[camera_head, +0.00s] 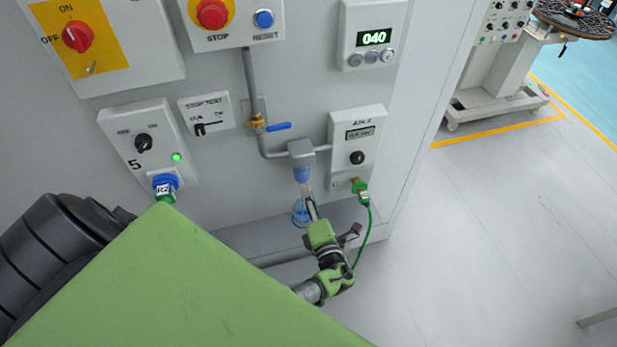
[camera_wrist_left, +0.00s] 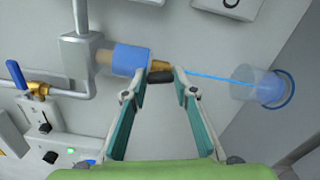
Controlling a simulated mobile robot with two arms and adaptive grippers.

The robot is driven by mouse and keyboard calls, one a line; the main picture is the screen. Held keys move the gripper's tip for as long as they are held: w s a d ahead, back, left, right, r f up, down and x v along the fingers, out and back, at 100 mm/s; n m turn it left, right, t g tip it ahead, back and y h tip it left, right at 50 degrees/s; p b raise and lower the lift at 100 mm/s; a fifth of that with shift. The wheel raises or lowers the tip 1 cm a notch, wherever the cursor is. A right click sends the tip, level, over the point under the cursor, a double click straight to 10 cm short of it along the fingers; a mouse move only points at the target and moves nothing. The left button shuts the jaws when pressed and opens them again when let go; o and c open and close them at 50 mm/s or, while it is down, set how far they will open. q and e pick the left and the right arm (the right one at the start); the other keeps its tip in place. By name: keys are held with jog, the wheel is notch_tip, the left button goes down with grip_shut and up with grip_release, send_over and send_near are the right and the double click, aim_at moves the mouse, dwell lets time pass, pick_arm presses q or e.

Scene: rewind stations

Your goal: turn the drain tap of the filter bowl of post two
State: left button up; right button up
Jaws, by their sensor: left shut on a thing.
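The filter bowl (camera_head: 302,174) hangs under a grey housing on the pipe at the panel's lower right. In the left wrist view the blue bowl (camera_wrist_left: 131,59) lies sideways, with a brass drain fitting (camera_wrist_left: 160,65) at its end. A dark tap handle (camera_wrist_left: 160,77) sits between the fingertips of my left gripper (camera_wrist_left: 162,74), which is shut on it. A thin blue stream (camera_wrist_left: 218,77) runs from the drain into a clear cup (camera_wrist_left: 257,87). In the head view the left gripper (camera_head: 312,207) is just below the bowl, beside the cup (camera_head: 299,214). My right gripper is out of view.
A brass valve with a blue lever (camera_head: 277,127) is on the pipe left of the bowl. A gauge box (camera_head: 357,140) with a green connector and cable (camera_head: 370,230) is close on the right. A grey ledge (camera_head: 345,216) runs below.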

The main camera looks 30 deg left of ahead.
pick_arm(q)
jog(key=shift+a+r+m+p, duration=0.1)
jog(key=shift+m+p, duration=0.25)
jog(key=shift+m, duration=0.65)
jog(key=o, duration=1.1)
jog(key=v, duration=1.2)
jog(key=shift+w+f, duration=0.1)
jog(key=shift+f, duration=0.15)
